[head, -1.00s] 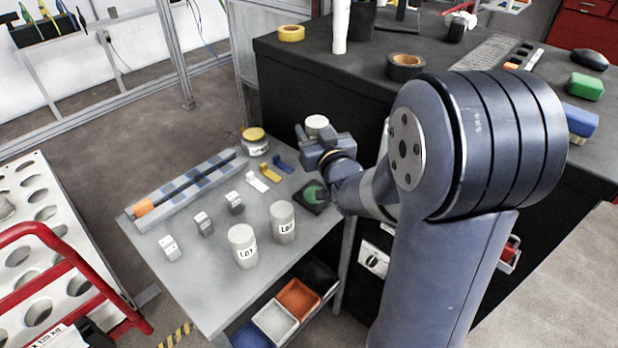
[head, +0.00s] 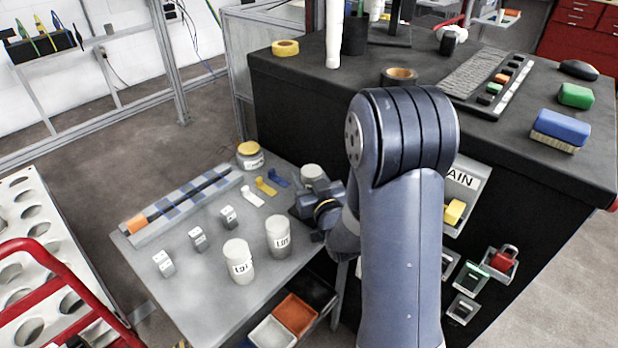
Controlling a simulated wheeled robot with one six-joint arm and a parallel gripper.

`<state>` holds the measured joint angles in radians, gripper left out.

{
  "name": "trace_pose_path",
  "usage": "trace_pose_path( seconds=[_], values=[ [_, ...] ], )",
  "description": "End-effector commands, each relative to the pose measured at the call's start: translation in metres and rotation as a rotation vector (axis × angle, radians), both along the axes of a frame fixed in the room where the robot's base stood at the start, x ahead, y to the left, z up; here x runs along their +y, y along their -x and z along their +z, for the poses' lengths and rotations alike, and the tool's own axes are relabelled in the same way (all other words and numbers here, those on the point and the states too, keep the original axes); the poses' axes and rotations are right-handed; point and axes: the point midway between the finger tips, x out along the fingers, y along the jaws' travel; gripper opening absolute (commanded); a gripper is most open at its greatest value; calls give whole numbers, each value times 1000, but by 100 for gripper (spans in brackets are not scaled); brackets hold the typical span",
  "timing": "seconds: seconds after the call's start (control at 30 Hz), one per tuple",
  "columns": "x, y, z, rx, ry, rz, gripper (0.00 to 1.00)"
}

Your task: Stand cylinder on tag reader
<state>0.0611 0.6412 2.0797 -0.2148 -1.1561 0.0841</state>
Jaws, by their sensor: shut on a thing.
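My gripper (head: 308,198) is over the far right part of the grey side table (head: 205,290). It is shut on a grey cylinder with a pale top (head: 313,173). The cylinder is upright, and only its upper part shows above the jaws. The tag reader is hidden behind my gripper and wrist. I cannot tell whether the cylinder's base touches it. Two similar labelled cylinders stand upright on the table, one at the front (head: 239,262) and one to its right (head: 278,237).
A yellow-lidded jar (head: 250,155), white, yellow and blue small brackets (head: 265,186), several grey marked blocks (head: 198,238) and a long rail with an orange end (head: 180,207) share the table. The black workbench (head: 300,75) rises close behind and right.

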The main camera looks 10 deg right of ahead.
Motion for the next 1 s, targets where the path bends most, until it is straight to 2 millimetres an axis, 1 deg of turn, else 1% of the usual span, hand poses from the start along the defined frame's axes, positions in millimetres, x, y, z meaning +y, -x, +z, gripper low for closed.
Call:
trace_pose_path(
  seconds=[0.17,0.97,1.0],
  values=[
    [0,0,1,-3,0,0,2],
    [0,1,-16,9,1,0,2],
    [0,1,-18,13,2,1,48]
  ],
)
